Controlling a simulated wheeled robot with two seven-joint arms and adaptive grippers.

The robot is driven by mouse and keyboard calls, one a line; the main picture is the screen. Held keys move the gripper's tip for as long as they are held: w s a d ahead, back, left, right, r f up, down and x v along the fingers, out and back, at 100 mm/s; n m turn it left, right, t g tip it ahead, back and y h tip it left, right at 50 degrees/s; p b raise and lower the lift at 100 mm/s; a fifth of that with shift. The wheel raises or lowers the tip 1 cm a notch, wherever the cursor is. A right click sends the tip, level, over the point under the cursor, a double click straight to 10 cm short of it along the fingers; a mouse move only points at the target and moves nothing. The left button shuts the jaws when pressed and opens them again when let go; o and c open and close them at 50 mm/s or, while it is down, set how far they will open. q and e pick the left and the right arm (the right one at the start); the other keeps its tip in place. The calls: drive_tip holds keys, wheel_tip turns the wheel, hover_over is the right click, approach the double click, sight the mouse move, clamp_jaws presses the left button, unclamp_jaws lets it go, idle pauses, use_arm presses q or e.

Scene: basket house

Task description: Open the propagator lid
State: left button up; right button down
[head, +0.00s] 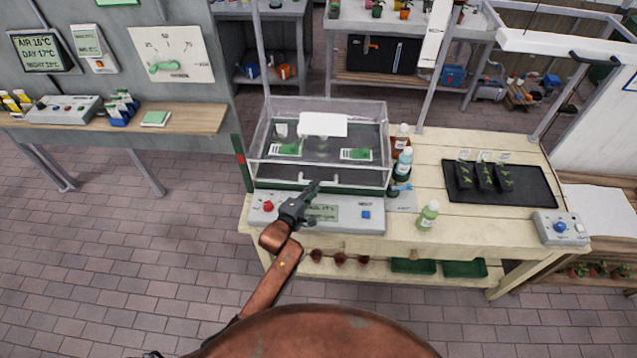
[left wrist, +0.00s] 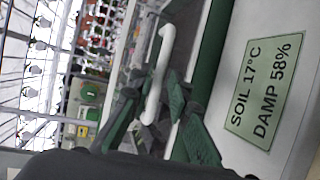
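The propagator's clear lid (head: 270,135) sits down on its dark green base (head: 262,184) on the wooden bench. A white handle (head: 340,181) runs along the lid's front face, and it also shows in the left wrist view (left wrist: 160,70). My left gripper (head: 314,188) is at the front of the propagator, by the handle. In the left wrist view its green-padded fingers (left wrist: 153,118) are apart, with the handle's lower end between them. I cannot tell whether they touch it. My right gripper is not in view.
The control panel (head: 374,222) with its display lies just below my left gripper. Bottles (head: 402,162) stand right of the propagator, and a green bottle (head: 427,214) stands nearer the front. A black tray (head: 540,192) with seedling pots lies further right.

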use_arm(q)
drive_tip(key=shift+x, duration=1.85)
drive_tip(key=shift+c, duration=0.4)
clamp_jaws()
